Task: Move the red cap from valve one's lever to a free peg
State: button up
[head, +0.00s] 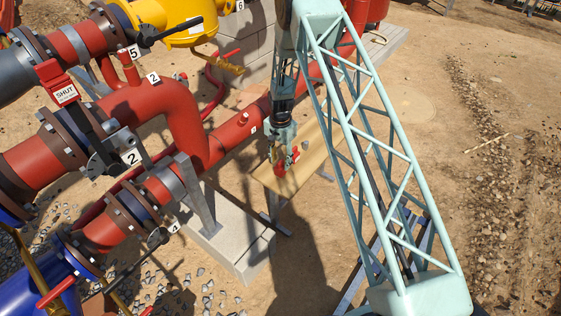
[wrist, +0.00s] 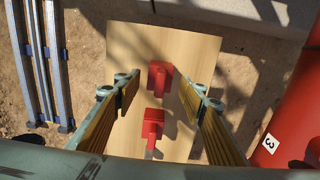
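My gripper (head: 281,158) hangs low over a light wooden board in the head view. In the wrist view my gripper (wrist: 160,93) is open, its yellow-padded fingers spread wide on both sides. Two red block-like pieces, which look like red caps, show over the board (wrist: 120,65). The farther red cap (wrist: 159,72) lies between the fingertips; the nearer red cap (wrist: 152,124) lies closer to the palm. Neither touches a finger. I cannot make out pegs beneath them. Near a tag (head: 174,227) that may read 1, a black lever (head: 135,264) shows no red cap.
Red pipes (head: 185,130) and valves fill the left side of the head view. A red SHUT tag (head: 64,92) hangs by valve two. A concrete block (head: 232,245) stands left of the board. Blue rails (wrist: 42,60) run along the left in the wrist view.

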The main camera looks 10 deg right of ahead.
jog(key=shift+r+p, duration=1.15)
jog(key=shift+r, duration=2.3)
jog(key=shift+r, duration=0.1)
notch_tip(320, 180, up, 12)
